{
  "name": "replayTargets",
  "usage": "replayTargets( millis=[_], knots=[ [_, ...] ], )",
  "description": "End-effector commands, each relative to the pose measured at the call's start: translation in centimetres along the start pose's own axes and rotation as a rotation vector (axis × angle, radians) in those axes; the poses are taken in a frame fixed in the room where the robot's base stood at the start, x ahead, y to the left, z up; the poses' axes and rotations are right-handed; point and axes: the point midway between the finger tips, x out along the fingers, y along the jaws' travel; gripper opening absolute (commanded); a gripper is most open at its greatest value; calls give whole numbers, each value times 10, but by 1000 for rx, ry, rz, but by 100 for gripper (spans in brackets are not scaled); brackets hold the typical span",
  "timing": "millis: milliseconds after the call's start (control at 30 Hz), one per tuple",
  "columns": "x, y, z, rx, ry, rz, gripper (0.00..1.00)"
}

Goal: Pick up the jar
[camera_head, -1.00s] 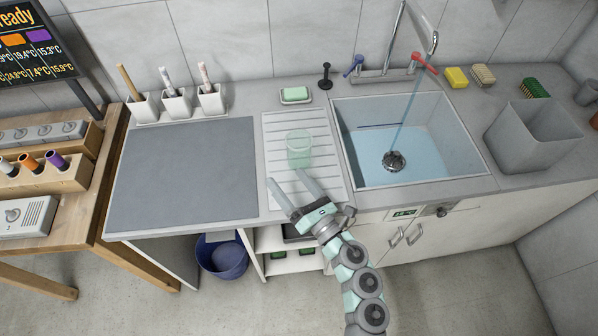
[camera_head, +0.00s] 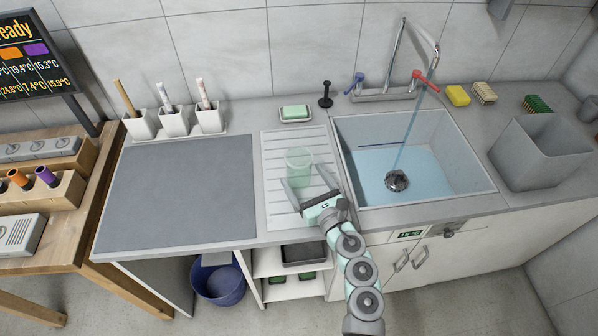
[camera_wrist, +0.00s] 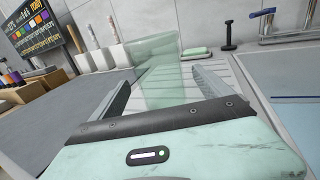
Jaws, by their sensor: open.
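The jar (camera_head: 299,162) is a clear, pale green glass cylinder. It stands on the ribbed white drainboard (camera_head: 271,203) left of the sink. My gripper (camera_head: 306,177) is open at the near side of the jar, its two fingers pointing away toward it. In the wrist view the jar (camera_wrist: 158,78) shows ahead between the spread fingers of my gripper (camera_wrist: 165,80), looking tilted because of the camera angle. Whether the jar's near side is inside the fingertips I cannot tell exactly. Nothing is held.
The sink (camera_head: 435,180) with running water is to the right. A green soap (camera_head: 295,112) on a dish and a black stopper-like piece (camera_head: 325,95) stand behind the jar. A grey mat (camera_head: 180,195) lies left. White cups (camera_head: 175,122) with brushes stand at the back left.

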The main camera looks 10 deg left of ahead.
Motion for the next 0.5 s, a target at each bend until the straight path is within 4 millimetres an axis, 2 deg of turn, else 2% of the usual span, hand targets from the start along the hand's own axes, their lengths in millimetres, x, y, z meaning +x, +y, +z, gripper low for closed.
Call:
replayTargets(
  millis=[100, 233, 500],
  knots=[
    [19, -1, 5, 2, -1, 0, 89],
    [34, 0, 5, 1, -4, 1, 89],
    [37, 0, 3, 0, 0, 1, 88]
  ],
)
